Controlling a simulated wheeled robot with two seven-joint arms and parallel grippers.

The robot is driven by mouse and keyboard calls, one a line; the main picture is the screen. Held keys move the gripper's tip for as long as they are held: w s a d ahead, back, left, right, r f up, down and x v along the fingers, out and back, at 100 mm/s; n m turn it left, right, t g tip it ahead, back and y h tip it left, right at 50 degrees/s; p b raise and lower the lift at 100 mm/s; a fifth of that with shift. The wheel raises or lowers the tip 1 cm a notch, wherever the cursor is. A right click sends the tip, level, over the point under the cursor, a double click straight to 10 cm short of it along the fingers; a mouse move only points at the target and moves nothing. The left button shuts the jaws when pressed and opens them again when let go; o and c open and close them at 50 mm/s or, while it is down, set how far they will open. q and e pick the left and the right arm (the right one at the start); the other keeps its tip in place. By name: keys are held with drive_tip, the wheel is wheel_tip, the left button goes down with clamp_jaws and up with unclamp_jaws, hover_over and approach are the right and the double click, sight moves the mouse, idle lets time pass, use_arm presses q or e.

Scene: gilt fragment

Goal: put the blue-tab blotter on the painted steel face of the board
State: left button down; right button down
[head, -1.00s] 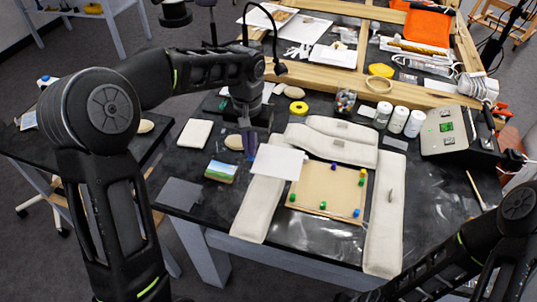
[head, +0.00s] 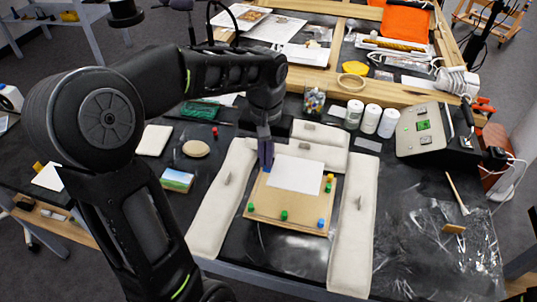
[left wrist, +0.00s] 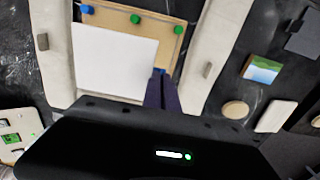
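The blotter (head: 295,174) is a white sheet with a blue tab at one corner, and it also shows in the left wrist view (left wrist: 112,60). My left gripper (head: 266,163) is shut on it at the blue tab (left wrist: 160,71). The sheet is over the upper part of the tan board (head: 262,200). I cannot tell whether it touches the face. Several green, blue and yellow pieces sit along the board's edges; a green one (head: 284,215) and a blue one (head: 320,222) are at the near edge. My right gripper is not in view.
Cream padded strips flank the board at left (head: 215,210), right (head: 352,225) and behind (head: 318,150). A landscape picture block (head: 177,180) and an oval disc (head: 196,149) lie left. White jars (head: 371,119) and a grey device (head: 421,130) stand at the back right.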

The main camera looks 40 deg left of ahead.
use_arm(q)
drive_tip(key=shift+f, duration=0.15)
drive_tip(key=b, duration=0.6)
hover_over(267, 190)
drive_tip(key=shift+f, duration=3.85)
drive_tip(key=shift+f+b, duration=0.45)
drive_tip(key=c, duration=2.1)
unclamp_jaws()
drive_tip(key=o, duration=0.5)
drive_tip(key=shift+r, duration=0.1)
drive_tip(key=shift+r, duration=3.8)
